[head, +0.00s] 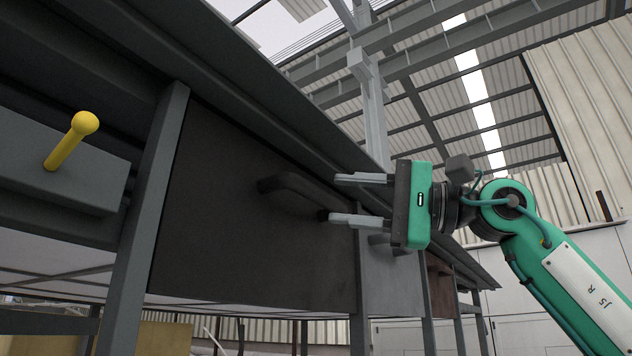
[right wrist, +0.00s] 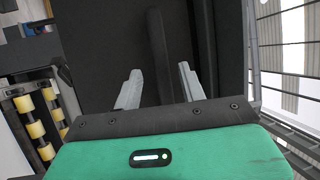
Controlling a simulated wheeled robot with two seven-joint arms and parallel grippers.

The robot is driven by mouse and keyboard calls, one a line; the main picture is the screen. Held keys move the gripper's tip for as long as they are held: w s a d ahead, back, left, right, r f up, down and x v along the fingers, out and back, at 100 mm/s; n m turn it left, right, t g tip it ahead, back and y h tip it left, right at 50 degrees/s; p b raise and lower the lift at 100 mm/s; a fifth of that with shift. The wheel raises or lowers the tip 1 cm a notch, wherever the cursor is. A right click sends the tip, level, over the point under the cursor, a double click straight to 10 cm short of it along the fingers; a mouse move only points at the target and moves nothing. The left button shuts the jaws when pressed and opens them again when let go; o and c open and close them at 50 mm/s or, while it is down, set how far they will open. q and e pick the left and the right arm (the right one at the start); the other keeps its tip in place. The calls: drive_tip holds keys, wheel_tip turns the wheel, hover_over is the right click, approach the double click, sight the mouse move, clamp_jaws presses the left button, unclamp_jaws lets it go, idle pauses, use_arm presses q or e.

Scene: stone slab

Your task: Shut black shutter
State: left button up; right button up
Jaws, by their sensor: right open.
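The black shutter (head: 245,235) is a dark, flat panel below the slab's edge, left of centre in the head view. Its dark bar handle (head: 295,190) stands out from the face near the panel's right part. My right gripper (head: 334,199) comes from the right with its two grey fingers open and pointing at the handle. In the right wrist view the handle (right wrist: 158,45) runs lengthwise between the open fingers, with a gap visible to each side. Whether either finger touches it cannot be told. I cannot tell how far the shutter stands open. My left gripper is out of view.
A yellow knob (head: 72,140) sticks out of a grey box front at the left. A grey post (head: 150,215) stands beside the shutter's left edge. A lighter grey panel (head: 390,280) with its own handle and a brownish panel (head: 440,290) follow to the right.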

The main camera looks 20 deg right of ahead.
sight(325, 195)
drive_tip(key=p+x, duration=0.1)
drive_tip(key=x, duration=0.3)
drive_tip(key=shift+w+r+p, duration=0.1)
drive_tip(key=shift+r+p, duration=0.1)
drive_tip(key=shift+p, duration=0.1)
drive_tip(key=shift+a, duration=0.45)
drive_tip(key=shift+w+f, duration=0.1)
drive_tip(key=shift+w, duration=0.15)
drive_tip(key=shift+s, duration=0.1)
clamp_jaws()
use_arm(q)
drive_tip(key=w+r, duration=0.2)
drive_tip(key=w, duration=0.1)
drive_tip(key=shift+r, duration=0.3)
